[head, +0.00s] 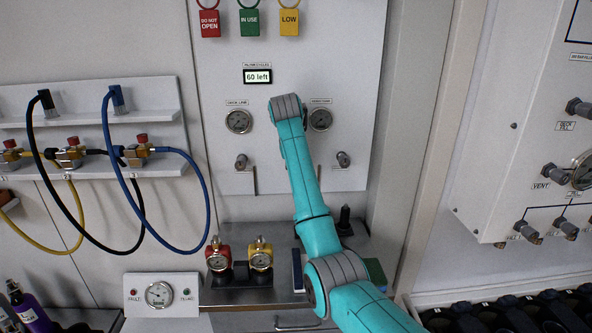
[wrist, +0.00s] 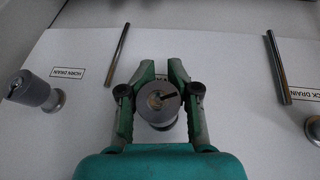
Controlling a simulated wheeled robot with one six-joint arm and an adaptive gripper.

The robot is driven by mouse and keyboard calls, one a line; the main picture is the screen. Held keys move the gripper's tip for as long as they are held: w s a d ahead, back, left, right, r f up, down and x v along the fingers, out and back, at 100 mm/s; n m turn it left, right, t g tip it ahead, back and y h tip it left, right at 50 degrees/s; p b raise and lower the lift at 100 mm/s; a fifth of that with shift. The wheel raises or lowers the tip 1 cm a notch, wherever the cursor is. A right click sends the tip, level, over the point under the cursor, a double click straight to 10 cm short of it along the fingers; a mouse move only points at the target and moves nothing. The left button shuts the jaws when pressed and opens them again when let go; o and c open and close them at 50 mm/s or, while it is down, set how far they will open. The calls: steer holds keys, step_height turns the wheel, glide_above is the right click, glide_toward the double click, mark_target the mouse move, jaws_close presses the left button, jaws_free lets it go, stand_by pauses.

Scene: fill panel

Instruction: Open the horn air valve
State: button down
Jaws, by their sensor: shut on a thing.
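In the wrist view my gripper (wrist: 159,91) is shut on a round grey valve knob (wrist: 158,108). One finger lies on each side of the knob, and a dark slot or mark shows on its face. The label behind it is mostly covered, so I cannot read which valve it is. In the head view my teal arm hides the gripper and this knob in front of the white panel (head: 284,80).
The wrist view shows a valve knob beside the HORN DRAIN label (wrist: 68,74) and another knob (wrist: 314,126) at the right edge. Thin rods (wrist: 118,56) stand nearby. In the head view, gauges (head: 238,121) flank my arm, below a display reading "60 left" (head: 257,76).

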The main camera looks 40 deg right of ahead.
steer(key=h, duration=0.1)
steer(key=g+h, duration=0.1)
steer(key=h, duration=0.1)
steer(key=shift+s+d+r+n+g, duration=0.15)
steer(key=shift+d+r+n+g, duration=0.1)
steer(key=shift+n+g, duration=0.15)
steer(key=g+h, duration=0.1)
steer(key=h, duration=0.2)
steer(key=shift+s+d+r+n+g, duration=0.15)
steer(key=shift+d+r+n+g, duration=0.05)
steer(key=shift+n+g, duration=0.2)
steer(key=shift+s+d+r+n+g+h, duration=0.1)
steer(key=shift+r+n+g+h, duration=0.2)
steer(key=shift+h, duration=0.75)
steer(key=shift+d+r+n+g+h, duration=0.15)
steer(key=shift+n+g+h, duration=0.3)
steer(key=shift+h, duration=0.65)
steer(key=shift+s+a+r+n+g+h, duration=0.1)
steer(key=shift+r+n+g+h, duration=0.2)
steer(key=shift+h, duration=0.75)
steer(key=c, duration=1.1)
jaws_free()
steer(key=shift+w, duration=0.1)
steer(key=shift+f, duration=0.1)
